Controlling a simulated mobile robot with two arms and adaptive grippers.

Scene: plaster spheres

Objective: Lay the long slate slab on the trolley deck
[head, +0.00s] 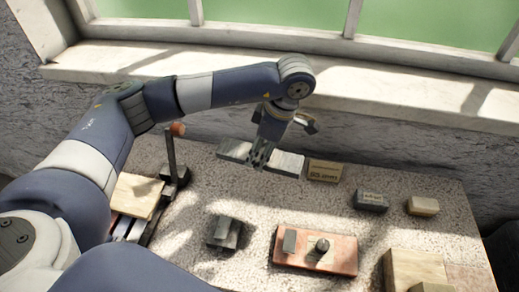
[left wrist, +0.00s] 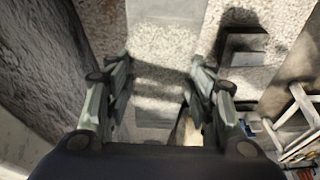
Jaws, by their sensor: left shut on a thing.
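The long slate slab (head: 287,162) is grey and lies crosswise near the back edge of the speckled table. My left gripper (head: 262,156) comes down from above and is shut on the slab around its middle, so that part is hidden. I cannot tell whether the slab touches the table. In the left wrist view my left gripper (left wrist: 160,95) has a finger on either side of the grey slab (left wrist: 164,12). The trolley, with a pale wooden deck (head: 136,196) and a dark upright post, stands at the table's left, partly behind my arm. My right gripper is out of view.
A tan labelled block (head: 325,170) sits close to the slab's right end. A dark block (head: 371,201) and a beige block (head: 423,206) stand farther right. A reddish board (head: 340,258) holds small pieces; another dark block (head: 224,232) is left of it. The window sill (head: 400,95) rises behind.

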